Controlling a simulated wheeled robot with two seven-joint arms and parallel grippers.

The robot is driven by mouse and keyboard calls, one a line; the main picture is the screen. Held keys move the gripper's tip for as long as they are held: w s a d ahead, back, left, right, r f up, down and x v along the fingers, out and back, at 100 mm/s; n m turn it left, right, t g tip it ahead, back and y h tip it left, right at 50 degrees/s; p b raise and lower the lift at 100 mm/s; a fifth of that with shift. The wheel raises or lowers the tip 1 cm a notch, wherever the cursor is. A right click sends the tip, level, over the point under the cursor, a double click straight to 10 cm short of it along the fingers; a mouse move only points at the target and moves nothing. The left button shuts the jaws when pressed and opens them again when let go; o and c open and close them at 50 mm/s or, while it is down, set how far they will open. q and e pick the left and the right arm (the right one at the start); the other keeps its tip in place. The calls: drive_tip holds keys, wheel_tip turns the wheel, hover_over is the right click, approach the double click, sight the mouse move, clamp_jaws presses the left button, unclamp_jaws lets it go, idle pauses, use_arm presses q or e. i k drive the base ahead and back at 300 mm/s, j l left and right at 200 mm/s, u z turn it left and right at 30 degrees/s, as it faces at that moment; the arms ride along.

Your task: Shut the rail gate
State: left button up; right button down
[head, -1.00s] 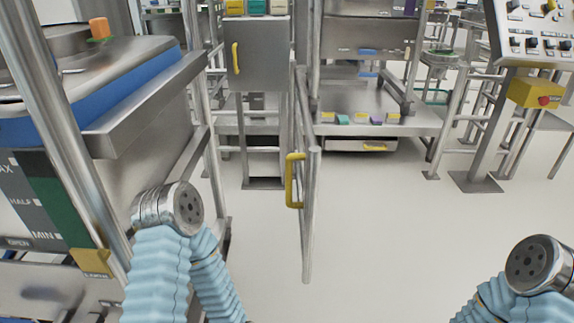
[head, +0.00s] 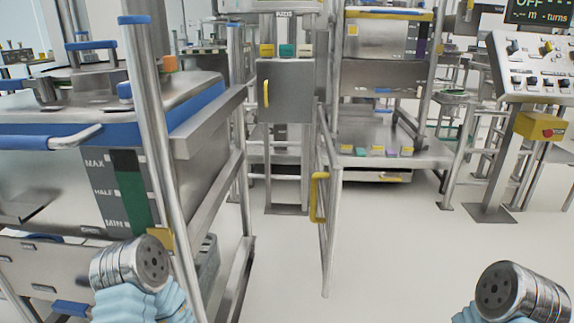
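The rail gate (head: 329,215) is a narrow grey metal frame seen nearly edge-on in the middle of the head view, standing open into the floor space. A yellow handle (head: 318,197) is fixed on its left side. My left arm ends at a round metal wrist (head: 132,264) at the lower left, in front of the machine. My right arm ends at a similar wrist (head: 508,291) at the lower right. Both are well apart from the gate. No gripper fingers can be made out on either arm.
A steel machine with blue edges (head: 198,110) and a level scale fills the left side. A steel cabinet with a yellow handle (head: 266,93) stands behind the gate. A control panel (head: 540,62) is at the upper right. The floor (head: 410,250) right of the gate is clear.

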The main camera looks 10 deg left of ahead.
sight(331, 192)
drive_tip(key=i+l+u, duration=0.1)
drive_tip(key=u, duration=0.35)
drive_tip(key=i+l+u, duration=0.1)
drive_tip(key=l+u, duration=0.5)
drive_tip(key=u, duration=0.25)
drive_tip(key=l+u, duration=0.4)
drive_tip(key=j, duration=0.1)
